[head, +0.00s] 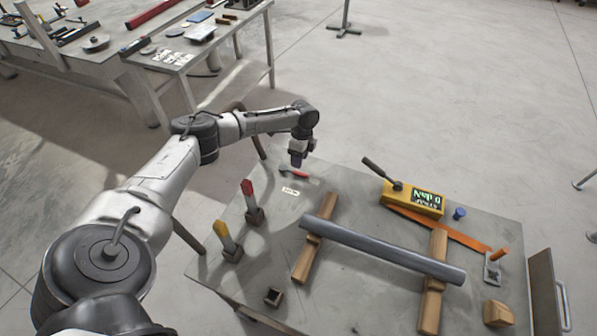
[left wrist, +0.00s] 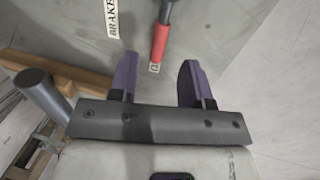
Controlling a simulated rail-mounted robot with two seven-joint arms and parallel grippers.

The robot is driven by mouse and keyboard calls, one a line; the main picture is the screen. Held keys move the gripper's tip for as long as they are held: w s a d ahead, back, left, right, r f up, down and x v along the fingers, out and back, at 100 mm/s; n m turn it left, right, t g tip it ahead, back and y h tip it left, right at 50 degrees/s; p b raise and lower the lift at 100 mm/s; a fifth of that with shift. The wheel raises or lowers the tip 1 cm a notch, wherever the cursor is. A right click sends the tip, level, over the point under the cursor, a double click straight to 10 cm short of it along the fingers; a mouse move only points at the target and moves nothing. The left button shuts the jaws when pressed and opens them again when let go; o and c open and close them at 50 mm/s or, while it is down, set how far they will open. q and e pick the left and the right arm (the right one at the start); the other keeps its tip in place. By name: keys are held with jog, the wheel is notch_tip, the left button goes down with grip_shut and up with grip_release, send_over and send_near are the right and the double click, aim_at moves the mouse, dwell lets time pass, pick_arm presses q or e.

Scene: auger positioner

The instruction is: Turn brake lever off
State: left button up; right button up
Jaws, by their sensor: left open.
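The brake lever (head: 300,174) has a red handle and lies at the far edge of the grey bench, beside a white label (head: 290,190). In the left wrist view the red handle (left wrist: 160,42) joins a grey shaft, and the label (left wrist: 112,18) reads "BRAKE". A small white mark (left wrist: 154,68) sits near the handle's end. My left gripper (head: 296,163) is open and points down over the lever. In the left wrist view its purple fingers (left wrist: 158,72) are spread, with the handle's end ahead of the gap between them. No touch shows. My right gripper is not in view.
A long grey pipe (head: 385,251) rests on wooden supports (head: 316,240). A yellow box (head: 413,199) with a display and dark lever stands at the back right. Red (head: 247,188) and yellow (head: 222,230) handles stand upright at the left. Another table (head: 155,75) stands behind.

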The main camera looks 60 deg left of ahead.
aim_at(298, 172)
pick_arm(q)
jog(key=shift+s+d+f+b, duration=0.1)
jog(key=shift+s+f+b, duration=0.1)
jog(key=shift+f, duration=0.7)
jog(key=shift+s+d+f+b, duration=0.1)
jog(key=shift+d+f+b, duration=0.05)
jog(key=shift+f, duration=0.7)
jog(key=shift+s+d+f+b, duration=0.1)
jog(key=shift+f+b, duration=0.1)
jog(key=shift+f, duration=0.7)
grip_shut()
